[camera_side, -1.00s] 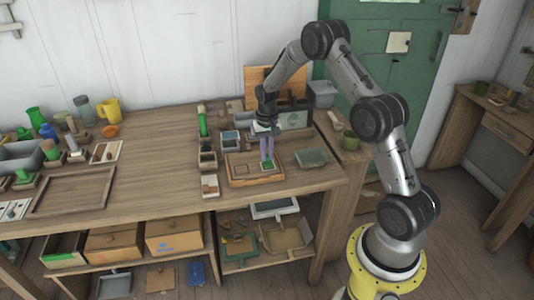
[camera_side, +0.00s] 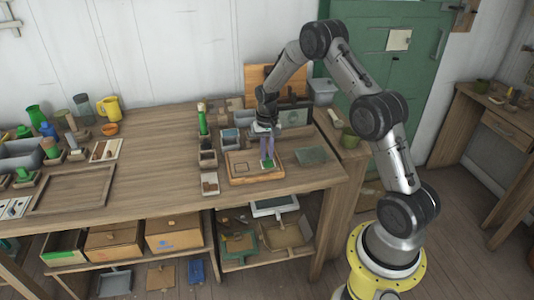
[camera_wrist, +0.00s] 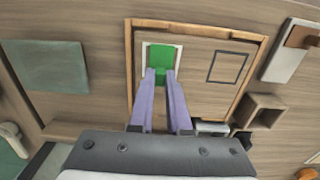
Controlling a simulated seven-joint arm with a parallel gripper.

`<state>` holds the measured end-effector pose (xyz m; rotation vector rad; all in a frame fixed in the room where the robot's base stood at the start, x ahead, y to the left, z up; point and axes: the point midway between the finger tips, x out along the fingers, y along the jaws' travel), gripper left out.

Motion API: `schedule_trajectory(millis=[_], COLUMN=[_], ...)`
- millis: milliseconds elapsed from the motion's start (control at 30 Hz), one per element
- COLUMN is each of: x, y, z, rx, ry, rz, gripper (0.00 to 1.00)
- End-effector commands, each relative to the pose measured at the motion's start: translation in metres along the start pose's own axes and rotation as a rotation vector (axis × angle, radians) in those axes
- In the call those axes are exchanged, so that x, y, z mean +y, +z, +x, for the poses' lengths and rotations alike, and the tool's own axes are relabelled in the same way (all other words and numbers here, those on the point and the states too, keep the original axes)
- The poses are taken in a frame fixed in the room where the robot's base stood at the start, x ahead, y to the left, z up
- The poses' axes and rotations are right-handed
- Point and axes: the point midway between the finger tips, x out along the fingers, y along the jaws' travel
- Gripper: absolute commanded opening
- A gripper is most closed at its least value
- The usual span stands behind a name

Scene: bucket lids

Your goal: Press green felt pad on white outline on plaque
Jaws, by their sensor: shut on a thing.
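The plaque (camera_side: 254,178) is a wooden board with a raised rim; it also shows in the wrist view (camera_wrist: 203,83). The green felt pad (camera_wrist: 162,56) lies at one end of it, at the right in the side view (camera_side: 267,163). The white outline (camera_wrist: 146,52) shows as pale edges beside the pad; the rest is hidden under the pad and fingers. My gripper (camera_wrist: 160,72), with pale purple fingers, is shut on the green pad and points down at the plaque. I cannot tell how firmly the pad touches the board.
A dark square outline (camera_wrist: 229,67) is on the plaque's other half. A grey-green mat (camera_wrist: 50,67) lies beside the plaque. Small wooden boxes (camera_side: 208,158) and a light block (camera_side: 209,184) stand on the other side.

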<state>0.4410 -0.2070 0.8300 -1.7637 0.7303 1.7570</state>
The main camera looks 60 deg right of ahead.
Motion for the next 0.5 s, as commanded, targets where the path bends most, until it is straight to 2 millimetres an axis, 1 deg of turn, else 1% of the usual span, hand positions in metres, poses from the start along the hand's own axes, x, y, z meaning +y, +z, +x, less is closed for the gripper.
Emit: schedule_trajectory(millis=[100, 133, 267, 300, 500], x=[0.0002, 0.0002, 0.0002, 0.0002, 0.0001], y=[0.0005, 0.0005, 0.0005, 0.0005, 0.0003], z=[0.0012, 0.0012, 0.0011, 0.0010, 0.0006], rx=[-0.001, -0.002, -0.002, -0.001, -0.001], ry=[0.001, 0.001, 0.001, 0.001, 0.000], rz=[0.000, 0.000, 0.000, 0.000, 0.000], gripper=[0.00, 0.19, 0.42, 0.50, 0.50])
